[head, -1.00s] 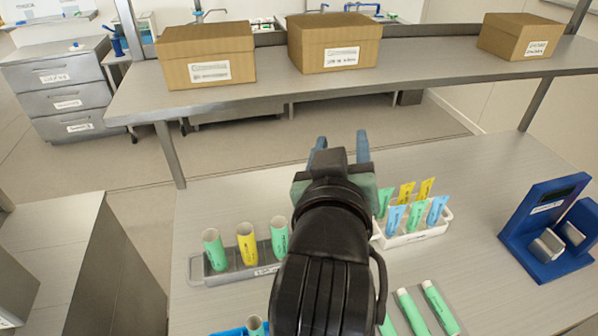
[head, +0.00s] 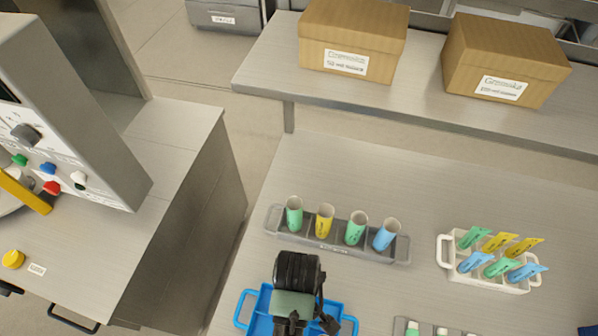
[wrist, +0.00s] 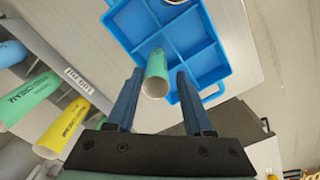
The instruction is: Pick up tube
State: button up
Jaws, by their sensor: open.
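A green tube (wrist: 155,66) stands in the blue compartment tray (wrist: 122,23), its open end toward my wrist camera. My open gripper (wrist: 159,76) has one finger on each side of this tube, with visible gaps, so nothing is held. In the head view my gripper (head: 292,306) is over the blue tray (head: 244,308) at the bottom, where my arm hides much of the tray and the tube. Part of another round tube end (wrist: 183,17) shows at the top of the wrist view.
A grey rack (head: 335,246) holds green, yellow and blue tubes behind the tray. A white rack (head: 447,252) of filled tubes stands to its right. A grey holder (head: 399,327) with tubes is at the bottom edge. Boxes (head: 352,40) sit on the shelf.

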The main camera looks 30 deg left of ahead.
jog(key=shift+w+d+f+p, duration=0.1)
jog(key=shift+f+p, duration=0.25)
jog(key=shift+f, duration=1.1)
jog(key=shift+w+f+p, duration=0.1)
jog(key=shift+f+p, duration=0.2)
jog(key=shift+f, duration=1.1)
grip_shut()
